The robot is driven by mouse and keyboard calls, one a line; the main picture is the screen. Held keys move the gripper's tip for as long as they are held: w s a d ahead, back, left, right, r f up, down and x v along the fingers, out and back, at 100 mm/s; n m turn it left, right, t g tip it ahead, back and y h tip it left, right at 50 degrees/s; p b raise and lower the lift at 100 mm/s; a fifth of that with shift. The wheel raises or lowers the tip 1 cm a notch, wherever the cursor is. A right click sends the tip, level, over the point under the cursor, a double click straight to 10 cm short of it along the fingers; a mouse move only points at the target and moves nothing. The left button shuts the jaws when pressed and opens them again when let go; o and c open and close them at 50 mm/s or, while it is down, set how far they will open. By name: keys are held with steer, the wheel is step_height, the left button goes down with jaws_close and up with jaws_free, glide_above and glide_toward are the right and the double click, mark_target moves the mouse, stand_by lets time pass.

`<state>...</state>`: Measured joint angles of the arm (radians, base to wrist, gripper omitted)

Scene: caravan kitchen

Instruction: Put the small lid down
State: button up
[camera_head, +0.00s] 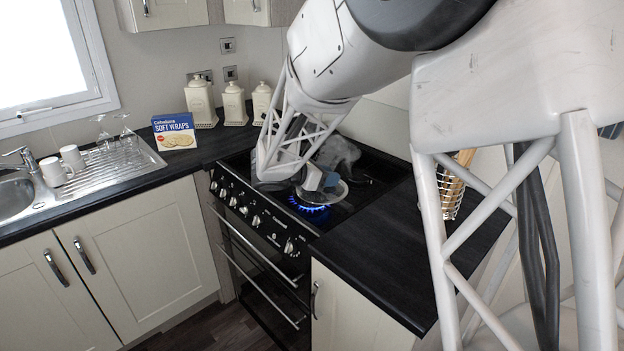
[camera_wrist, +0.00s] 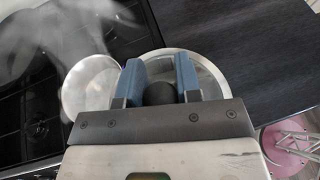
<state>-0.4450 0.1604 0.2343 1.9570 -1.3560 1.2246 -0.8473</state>
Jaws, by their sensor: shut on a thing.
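My gripper (camera_head: 320,183) is over the hob of the black stove, low above its front right part. In the wrist view its two blue fingers (camera_wrist: 160,88) are closed about the dark round knob of a lid. The small lid (camera_wrist: 207,65) is round and see-through with a silvery rim; it also shows in the head view (camera_head: 337,193), just under my fingers. A second round, silvery, pale thing (camera_wrist: 88,88) lies beside it on the left in the wrist view; I cannot tell if it is a pan. I cannot tell whether the lid touches anything below.
A blue flame (camera_head: 309,208) burns at the front of the hob, close to my gripper. Whitish steam or smoke (camera_head: 338,153) rises behind it. The dark worktop (camera_head: 375,240) right of the stove is clear near it. A wire basket (camera_head: 447,192) stands further right.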

steer(key=shift+s+d, duration=0.1)
steer(key=shift+s, duration=0.05)
stand_by(0.3)
steer(key=w+a, duration=0.1)
steer(key=w, duration=0.7)
steer(key=w+a+f, duration=0.1)
steer(key=w+a, duration=0.1)
steer(key=w, duration=0.5)
steer(key=shift+w+a+f, duration=0.2)
steer(key=shift+w+a, duration=0.05)
steer(key=shift+w, duration=0.1)
steer(key=shift+f, duration=0.15)
steer(key=shift+f, duration=1.65)
steer(key=shift+f, duration=0.3)
steer(key=o, duration=1)
